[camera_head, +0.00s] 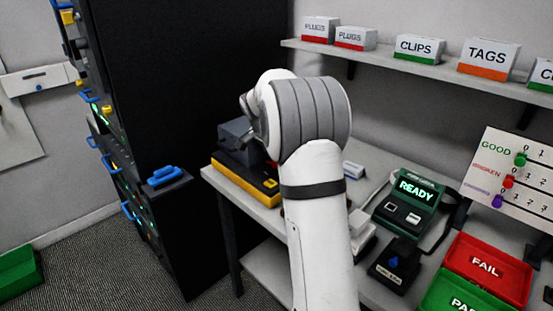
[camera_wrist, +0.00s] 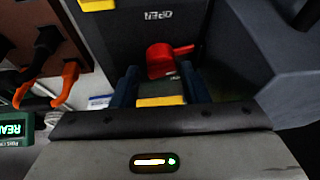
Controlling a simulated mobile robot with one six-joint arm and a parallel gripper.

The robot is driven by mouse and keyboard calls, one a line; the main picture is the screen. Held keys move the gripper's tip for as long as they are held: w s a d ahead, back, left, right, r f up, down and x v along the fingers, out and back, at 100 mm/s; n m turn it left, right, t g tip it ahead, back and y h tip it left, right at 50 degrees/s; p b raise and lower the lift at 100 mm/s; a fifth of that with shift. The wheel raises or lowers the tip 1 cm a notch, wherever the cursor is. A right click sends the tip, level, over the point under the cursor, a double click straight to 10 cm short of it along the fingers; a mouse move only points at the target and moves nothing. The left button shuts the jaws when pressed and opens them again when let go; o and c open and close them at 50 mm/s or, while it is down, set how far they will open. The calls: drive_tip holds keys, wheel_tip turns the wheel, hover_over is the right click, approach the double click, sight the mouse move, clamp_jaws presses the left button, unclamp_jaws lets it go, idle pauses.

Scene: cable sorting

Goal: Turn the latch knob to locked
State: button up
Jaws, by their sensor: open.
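In the wrist view the red latch knob (camera_wrist: 170,60) sits on a dark panel, with its lever arm pointing right. The white word OPEN is printed on the panel above the knob, upside down in this view. My gripper (camera_wrist: 160,84) is open, with one dark blue finger at lower left of the knob and one at lower right. The knob shows just beyond the gap between the fingertips; I cannot tell whether they touch it. In the head view my arm hides the knob and my gripper. A black and yellow case (camera_head: 232,176) shows partly behind my arm.
A tall black rack (camera_head: 200,80) stands left of the table. The READY device (camera_head: 408,200), a red FAIL tray (camera_head: 486,268) and a green PASS tray (camera_head: 462,296) are right of my arm. Orange and black hooked pieces (camera_wrist: 68,82) hang left in the wrist view.

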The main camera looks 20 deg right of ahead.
drive_tip(key=v, duration=0.5)
drive_tip(key=shift+s+r, duration=0.1)
drive_tip(key=shift+r, duration=0.1)
